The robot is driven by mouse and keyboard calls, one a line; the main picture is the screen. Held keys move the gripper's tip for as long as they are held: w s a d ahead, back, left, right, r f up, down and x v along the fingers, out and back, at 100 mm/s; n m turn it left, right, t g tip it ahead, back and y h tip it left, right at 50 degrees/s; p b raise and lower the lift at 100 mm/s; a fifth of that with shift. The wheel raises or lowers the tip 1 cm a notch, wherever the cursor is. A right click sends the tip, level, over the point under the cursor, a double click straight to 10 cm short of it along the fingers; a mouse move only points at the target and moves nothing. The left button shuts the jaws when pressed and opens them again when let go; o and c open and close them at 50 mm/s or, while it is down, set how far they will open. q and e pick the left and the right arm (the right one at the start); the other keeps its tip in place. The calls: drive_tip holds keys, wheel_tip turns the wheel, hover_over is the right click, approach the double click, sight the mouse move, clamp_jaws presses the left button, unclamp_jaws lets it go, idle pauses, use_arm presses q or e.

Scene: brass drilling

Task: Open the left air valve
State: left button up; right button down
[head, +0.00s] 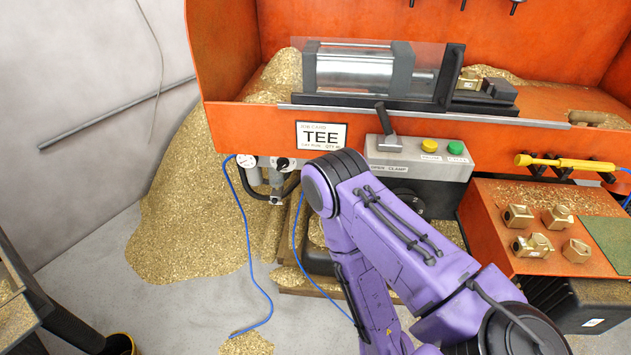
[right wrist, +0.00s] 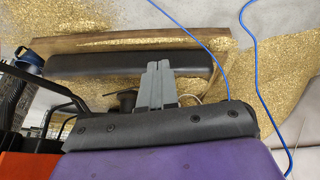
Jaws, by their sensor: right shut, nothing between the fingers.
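The air fittings sit under the orange machine's front edge, below the TEE sign, in the head view. My left gripper is out of view.
A blue hose (head: 246,240) hangs from the fittings to the floor. A clamp lever box (head: 417,157) is above my arm. Brass parts (head: 534,245) lie on an orange shelf at right. A blue fitting (right wrist: 29,58) and black pipes show at left in the wrist view.

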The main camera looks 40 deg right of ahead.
drive_tip(key=w+a+f+m+t+b, duration=0.2)
drive_tip(key=w+f+t+b, duration=0.15)
drive_tip(key=w, duration=0.45)
drive_tip(key=w+a+f+m+t+b, duration=0.2)
drive_tip(key=w+f+b, duration=0.1)
drive_tip(key=w+b, duration=0.3)
drive_tip(key=w+a+r+m+t+h+b, duration=0.15)
drive_tip(key=w+m+b, duration=0.3)
drive_tip(key=w, duration=0.55)
drive_tip(key=w+a+m+t+h+b, duration=0.25)
drive_tip(key=w+m+b, duration=0.2)
drive_tip(key=w, duration=0.45)
drive_tip(key=w+d+r+m+h+b, duration=0.2)
drive_tip(key=w+r+m+h+b, duration=0.6)
drive_tip(key=m, duration=0.6)
drive_tip(key=d+r+m+g+h+b, duration=0.1)
drive_tip(key=d+r+m+g+b, duration=0.1)
drive_tip(key=m, duration=0.6)
drive_tip(key=w+d+r+m+g+h+b, duration=0.1)
drive_tip(key=r+m+g+b, duration=0.3)
drive_tip(key=m, duration=0.5)
drive_tip(key=shift+d+r+g+b, duration=0.4)
drive_tip(key=shift+d+r+g, duration=0.35)
drive_tip(key=shift+g, duration=0.3)
